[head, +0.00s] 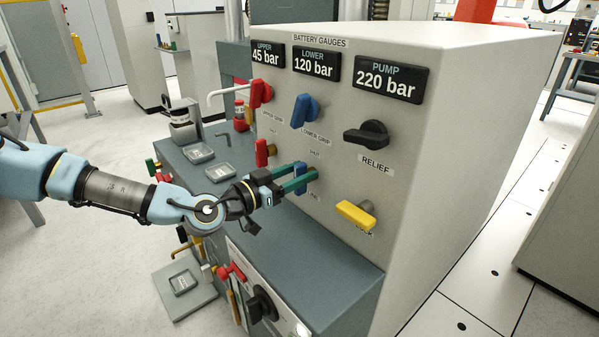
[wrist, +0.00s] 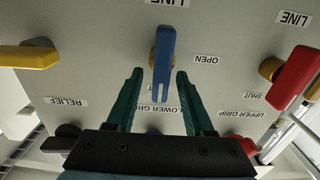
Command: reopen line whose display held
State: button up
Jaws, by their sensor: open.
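The gauge panel (head: 420,180) has three displays: upper 45 bar (head: 266,54), lower 120 bar (head: 316,63), pump 220 bar (head: 388,80). My gripper (head: 309,171) is open at the lower blue lever (head: 299,177), below the lower-grip label. In the wrist view, this blue lever (wrist: 163,58) lies between the open green fingers (wrist: 159,75), with a visible gap on each side. Its free end points towards a partly hidden shut label; an open label (wrist: 207,59) is beside it. The upper blue lever (head: 302,110) sits under the lower display.
The red line lever (head: 262,152) is left of my gripper, below the red upper-grip lever (head: 260,93). A black relief knob (head: 367,135) and yellow lever (head: 355,214) are to the right. A grey bench top (head: 325,255) extends below, with small trays (head: 198,152) at left.

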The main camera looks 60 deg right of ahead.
jog(key=shift+d, duration=0.1)
grip_shut()
dwell(0.4)
